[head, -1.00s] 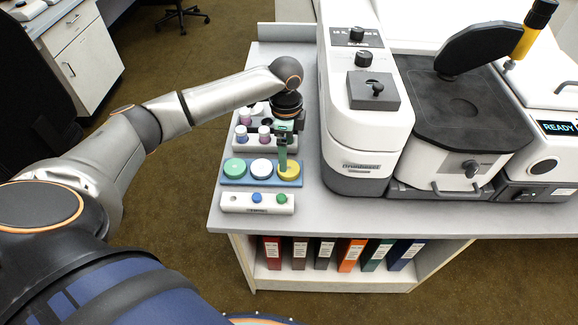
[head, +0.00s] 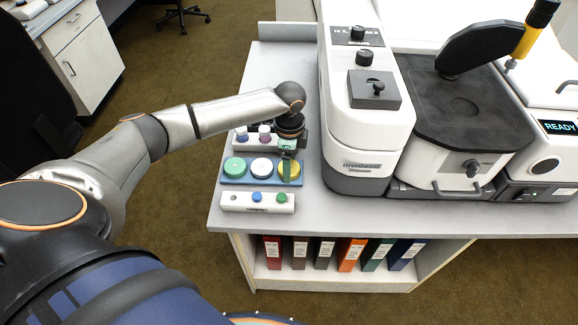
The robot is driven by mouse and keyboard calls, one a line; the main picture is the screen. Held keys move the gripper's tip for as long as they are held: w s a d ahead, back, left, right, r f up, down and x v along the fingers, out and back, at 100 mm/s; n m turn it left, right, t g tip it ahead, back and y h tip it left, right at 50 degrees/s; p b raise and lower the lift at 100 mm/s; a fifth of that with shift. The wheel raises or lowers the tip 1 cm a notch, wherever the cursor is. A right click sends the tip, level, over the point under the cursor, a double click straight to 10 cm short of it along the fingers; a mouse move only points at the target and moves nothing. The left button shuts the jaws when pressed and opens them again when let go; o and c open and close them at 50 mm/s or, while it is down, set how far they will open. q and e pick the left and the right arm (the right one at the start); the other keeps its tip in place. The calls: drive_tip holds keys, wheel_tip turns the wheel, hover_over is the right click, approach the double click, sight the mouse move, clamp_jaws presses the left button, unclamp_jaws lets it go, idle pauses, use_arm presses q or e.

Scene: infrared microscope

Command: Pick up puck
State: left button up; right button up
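Three round pucks sit in a row on a blue tray (head: 247,180): a green puck (head: 235,167), a white puck (head: 261,168) and a yellow puck (head: 283,170). My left gripper (head: 287,174) points down at the yellow puck at the right end of the row. Its green fingers overlap the puck in the picture and partly hide it. I cannot tell whether the fingers touch the puck or are open or shut. My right gripper is out of view.
A white holder with blue and green knobs (head: 231,201) lies in front of the tray. A rack of small vials (head: 242,140) stands behind it. The white microscope (head: 366,145) rises close on the right. Free table lies at the front right.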

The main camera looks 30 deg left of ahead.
use_arm(q)
drive_tip(key=c, duration=1)
drive_tip(key=shift+r, duration=0.1)
clamp_jaws()
